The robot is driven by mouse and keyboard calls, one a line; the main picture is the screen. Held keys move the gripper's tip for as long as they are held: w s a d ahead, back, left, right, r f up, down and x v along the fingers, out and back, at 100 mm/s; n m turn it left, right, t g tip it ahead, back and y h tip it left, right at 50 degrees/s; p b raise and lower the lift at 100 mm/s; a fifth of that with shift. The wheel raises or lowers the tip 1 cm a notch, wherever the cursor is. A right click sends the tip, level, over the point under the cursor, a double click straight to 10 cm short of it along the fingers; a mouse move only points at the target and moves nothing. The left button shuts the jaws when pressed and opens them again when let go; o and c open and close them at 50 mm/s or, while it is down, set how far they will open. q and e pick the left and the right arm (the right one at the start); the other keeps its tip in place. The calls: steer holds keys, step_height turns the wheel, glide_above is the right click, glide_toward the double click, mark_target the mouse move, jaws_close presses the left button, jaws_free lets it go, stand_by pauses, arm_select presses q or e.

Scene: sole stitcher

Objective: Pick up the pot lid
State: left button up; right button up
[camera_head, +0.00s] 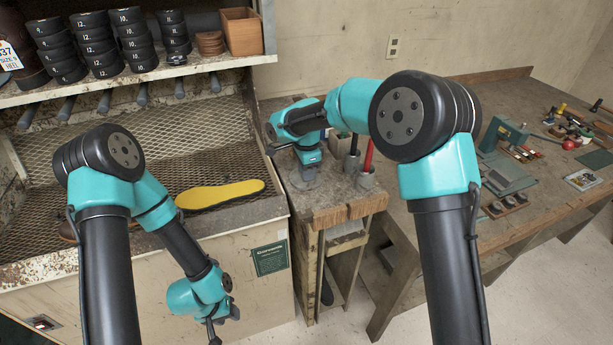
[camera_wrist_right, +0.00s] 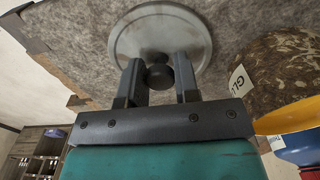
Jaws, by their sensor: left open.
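The pot lid (camera_wrist_right: 203,32) is a round, pale grey disc with a dark ball-shaped knob (camera_wrist_right: 160,77). It lies on the small workbench. In the head view the lid (camera_head: 300,181) is partly hidden beneath my right gripper (camera_head: 309,166). In the right wrist view, the fingers of my right gripper (camera_wrist_right: 159,73) are on either side of the knob, very close to it; I cannot tell whether they press on it. My left gripper (camera_head: 215,333) hangs low in front of the cabinet, open and apart from the lid.
A mottled brown pot (camera_wrist_right: 280,72) with a label stands close beside the lid. A red-handled tool (camera_head: 368,155) stands on the workbench (camera_head: 335,207). A yellow sole (camera_head: 220,194) lies on the mesh tray to the left. A long table (camera_head: 530,215) with tools is at right.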

steer(key=c, duration=0.4)
steer(key=shift+r, duration=0.15)
steer(key=shift+r, duration=1.35)
steer(key=shift+s+r, duration=0.15)
steer(key=shift+r, duration=0.15)
steer(key=s, duration=0.5)
steer(key=s+r, duration=0.1)
steer(key=s, duration=0.9)
steer(key=shift+s+a+r, duration=0.2)
steer(key=shift+s, duration=0.15)
